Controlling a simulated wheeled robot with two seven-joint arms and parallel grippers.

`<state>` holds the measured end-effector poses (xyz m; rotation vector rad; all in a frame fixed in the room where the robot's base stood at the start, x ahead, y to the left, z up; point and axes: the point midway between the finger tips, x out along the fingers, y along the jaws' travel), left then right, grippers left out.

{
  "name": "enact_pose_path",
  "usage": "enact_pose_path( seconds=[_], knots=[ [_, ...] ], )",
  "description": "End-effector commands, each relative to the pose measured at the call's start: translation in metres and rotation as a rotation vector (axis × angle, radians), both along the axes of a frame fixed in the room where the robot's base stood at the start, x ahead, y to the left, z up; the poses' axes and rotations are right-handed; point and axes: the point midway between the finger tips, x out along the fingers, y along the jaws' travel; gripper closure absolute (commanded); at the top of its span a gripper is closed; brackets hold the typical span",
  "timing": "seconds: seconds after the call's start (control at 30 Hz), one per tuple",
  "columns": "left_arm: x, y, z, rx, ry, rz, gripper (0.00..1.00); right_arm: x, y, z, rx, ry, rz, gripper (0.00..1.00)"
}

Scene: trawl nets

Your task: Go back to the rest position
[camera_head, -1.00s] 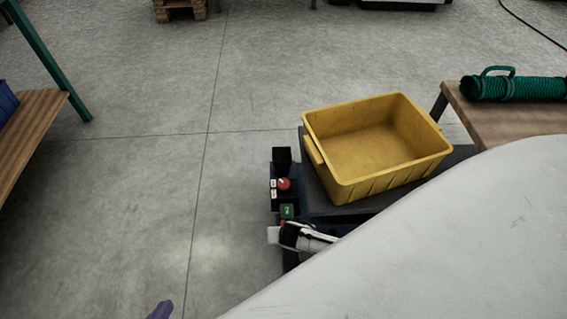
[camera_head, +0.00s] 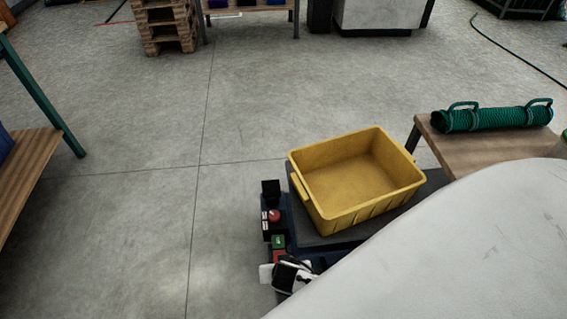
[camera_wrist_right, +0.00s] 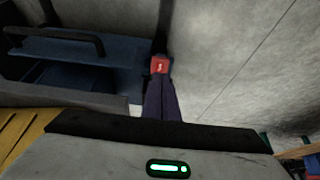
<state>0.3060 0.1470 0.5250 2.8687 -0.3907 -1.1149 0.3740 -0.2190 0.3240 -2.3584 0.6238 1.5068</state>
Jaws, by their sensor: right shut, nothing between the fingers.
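My right gripper (camera_wrist_right: 161,97) shows in the right wrist view with its dark purple fingers together and nothing held between them. A small red block with a white mark (camera_wrist_right: 160,65) shows just past the fingertips; I cannot tell whether they touch it. In the head view my large pale arm covers the lower right, and the right gripper's fingers cannot be made out there. My left gripper is not in view.
An empty yellow crate (camera_head: 318,215) sits on a dark cart (camera_head: 430,185) with a red button (camera_head: 274,216). A green rolled net (camera_head: 495,118) lies on a wooden table (camera_head: 470,150). A bench (camera_head: 30,165) stands left. Pallets (camera_head: 165,25) stand behind. The middle floor is clear.

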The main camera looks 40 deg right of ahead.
Motion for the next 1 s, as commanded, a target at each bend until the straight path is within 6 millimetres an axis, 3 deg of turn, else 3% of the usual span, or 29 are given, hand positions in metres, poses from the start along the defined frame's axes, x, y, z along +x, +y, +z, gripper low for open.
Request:
enact_pose_path(
  seconds=[0.17, 0.77, 0.87, 1.0],
  knots=[
    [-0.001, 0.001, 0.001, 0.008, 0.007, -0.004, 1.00, -0.006, 0.004, 0.010, 0.002, -0.001, -0.001, 1.00],
    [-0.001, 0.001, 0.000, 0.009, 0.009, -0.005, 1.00, -0.007, 0.004, 0.011, 0.001, 0.000, 0.000, 1.00],
    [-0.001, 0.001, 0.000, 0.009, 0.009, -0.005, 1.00, -0.009, 0.007, 0.019, 0.003, 0.007, 0.016, 1.00],
    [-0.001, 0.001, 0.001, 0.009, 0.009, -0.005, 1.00, -0.021, 0.012, 0.051, 0.013, 0.039, 0.082, 1.00]
  ],
)
